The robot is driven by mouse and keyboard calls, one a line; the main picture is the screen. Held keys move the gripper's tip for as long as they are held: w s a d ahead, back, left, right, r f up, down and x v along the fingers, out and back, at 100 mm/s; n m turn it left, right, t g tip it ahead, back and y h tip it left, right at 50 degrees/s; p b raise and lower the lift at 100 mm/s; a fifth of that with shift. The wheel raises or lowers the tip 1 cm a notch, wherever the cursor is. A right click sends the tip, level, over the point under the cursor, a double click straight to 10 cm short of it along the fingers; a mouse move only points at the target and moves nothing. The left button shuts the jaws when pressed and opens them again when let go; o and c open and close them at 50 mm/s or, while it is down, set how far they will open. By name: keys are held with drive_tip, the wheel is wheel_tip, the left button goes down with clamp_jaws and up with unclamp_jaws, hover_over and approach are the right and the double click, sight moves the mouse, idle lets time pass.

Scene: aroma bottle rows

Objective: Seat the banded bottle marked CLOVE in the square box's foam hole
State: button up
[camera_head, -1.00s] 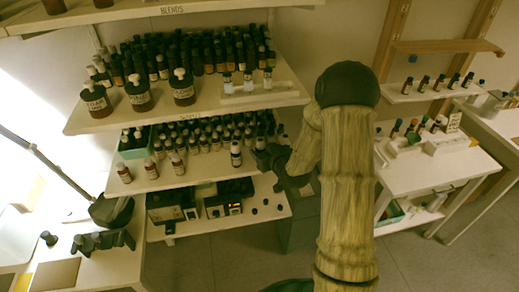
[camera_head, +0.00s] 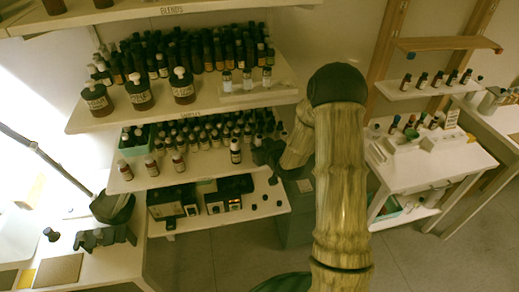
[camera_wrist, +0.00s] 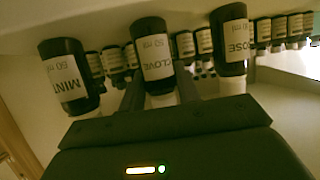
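In the wrist view, which shows the shelf upside down, the dark CLOVE bottle (camera_wrist: 155,58) with a white label and pale cap stands between MINT (camera_wrist: 68,75) and ROSE (camera_wrist: 229,45). My gripper (camera_wrist: 157,75) has one finger on each side of CLOVE. The fingers look spread, with no clear contact. In the head view my gripper (camera_head: 264,153) is at the right end of the middle shelf, just right of a white-capped bottle (camera_head: 235,150) whose label is unreadable. The square box and its foam hole cannot be made out clearly; pale blocks (camera_head: 404,142) stand on the right table.
Several small bottles crowd the middle shelf (camera_head: 205,165) behind the front row. The shelf above (camera_head: 205,108) carries large pump bottles and overhangs my gripper. Black boxes (camera_head: 172,203) sit on the low shelf. The right table (camera_head: 440,168) has free room at its front.

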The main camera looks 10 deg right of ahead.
drive_tip(key=shift+c, duration=0.9)
drive_tip(key=shift+r+b, duration=0.65)
drive_tip(key=shift+r, duration=0.3)
drive_tip(key=shift+s+d+r+b, duration=0.1)
drive_tip(key=shift+s+r+b, duration=0.3)
drive_tip(key=shift+r+b, duration=0.25)
drive_tip(key=shift+s+d+r+b, duration=0.1)
drive_tip(key=shift+s+d+b, duration=0.55)
drive_tip(key=shift+s+b, duration=2.1)
drive_tip(key=shift+s+d+b, duration=0.6)
drive_tip(key=shift+s+b, duration=2)
drive_tip(key=shift+s, duration=0.2)
drive_tip(key=shift+s+d+r+b, duration=0.1)
drive_tip(key=shift+s+d+b, duration=0.55)
drive_tip(key=shift+s+b, duration=2.1)
drive_tip(key=shift+w+f, duration=0.1)
drive_tip(key=shift+f, duration=0.05)
